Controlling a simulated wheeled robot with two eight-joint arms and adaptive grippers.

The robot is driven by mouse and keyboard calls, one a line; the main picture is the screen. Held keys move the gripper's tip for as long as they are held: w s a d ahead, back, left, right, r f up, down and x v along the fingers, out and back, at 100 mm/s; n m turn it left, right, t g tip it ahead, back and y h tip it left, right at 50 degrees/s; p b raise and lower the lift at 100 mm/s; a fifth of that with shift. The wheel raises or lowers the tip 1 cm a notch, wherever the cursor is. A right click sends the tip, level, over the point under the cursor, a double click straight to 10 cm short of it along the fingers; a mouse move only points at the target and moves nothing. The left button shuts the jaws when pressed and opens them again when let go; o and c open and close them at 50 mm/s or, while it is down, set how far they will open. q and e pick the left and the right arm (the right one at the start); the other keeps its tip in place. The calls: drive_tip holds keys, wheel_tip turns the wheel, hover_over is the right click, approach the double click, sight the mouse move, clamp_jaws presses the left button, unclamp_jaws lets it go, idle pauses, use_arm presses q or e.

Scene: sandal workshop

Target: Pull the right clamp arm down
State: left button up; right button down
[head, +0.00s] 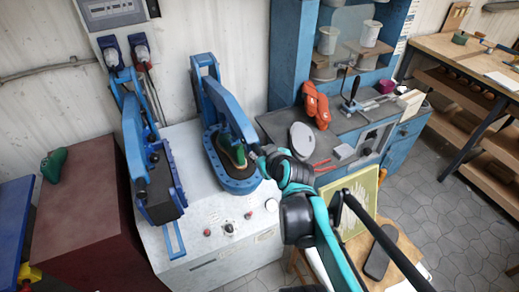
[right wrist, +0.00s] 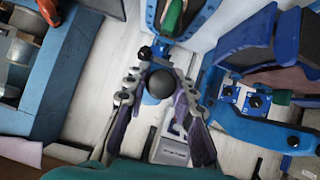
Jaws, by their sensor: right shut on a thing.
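The right clamp arm (head: 228,104) is a blue bar that slopes down from its upright at the wall over a blue oval base (head: 241,187). A green and tan shoe form (head: 233,152) stands on this base under the arm. My right gripper (head: 259,154) is at the front end of the arm. In the right wrist view its fingers (right wrist: 161,80) are closed around a round black knob (right wrist: 160,86). The knob's join to the arm is mostly hidden. My left gripper is not in view.
The left clamp (head: 135,130) with its dark pad stands close by on the same white cabinet (head: 215,260). Small knobs sit on the cabinet's front. A grey bench (head: 275,124) with orange objects (head: 316,104) is to the right. A maroon box (head: 85,210) is at the left.

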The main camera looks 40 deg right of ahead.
drive_tip(key=shift+s+a+f, duration=0.1)
drive_tip(key=shift+s+f, duration=0.05)
drive_tip(key=shift+f, duration=0.3)
drive_tip(key=c, duration=1.3)
unclamp_jaws()
drive_tip(key=shift+r, duration=0.1)
drive_tip(key=shift+v, duration=3.55)
